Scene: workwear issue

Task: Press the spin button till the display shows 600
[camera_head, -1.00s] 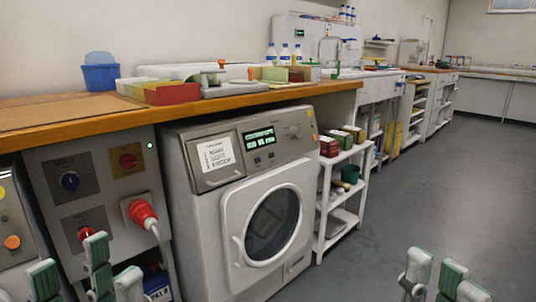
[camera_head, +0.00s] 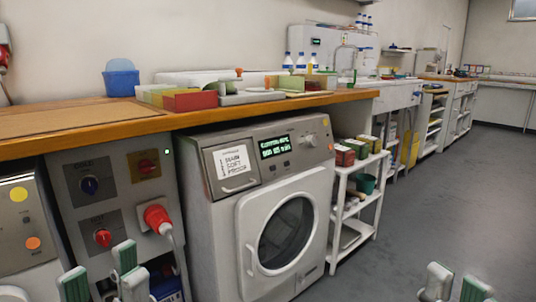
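The washing machine (camera_head: 225,245) stands under the wooden counter, with a round glass door (camera_head: 286,232). Its lit green display (camera_head: 275,147) sits on the top panel; the text is too small to read surely. Small dark buttons (camera_head: 279,164) lie just below the display, their labels unreadable, and a round knob (camera_head: 310,138) is to its right. My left gripper (camera_head: 102,275) is at the bottom left, fingers apart and empty, low in front of the socket panel and away from the buttons. My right gripper (camera_head: 456,288) is at the bottom right, fingers apart, partly cut off by the frame.
A grey panel (camera_head: 122,185) with knobs and a red plug (camera_head: 158,218) is left of the machine. A white shelf trolley (camera_head: 342,212) with boxes stands close on its right. Boxes and a blue tub (camera_head: 121,80) rest on the counter (camera_head: 80,131). Grey floor at right is open.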

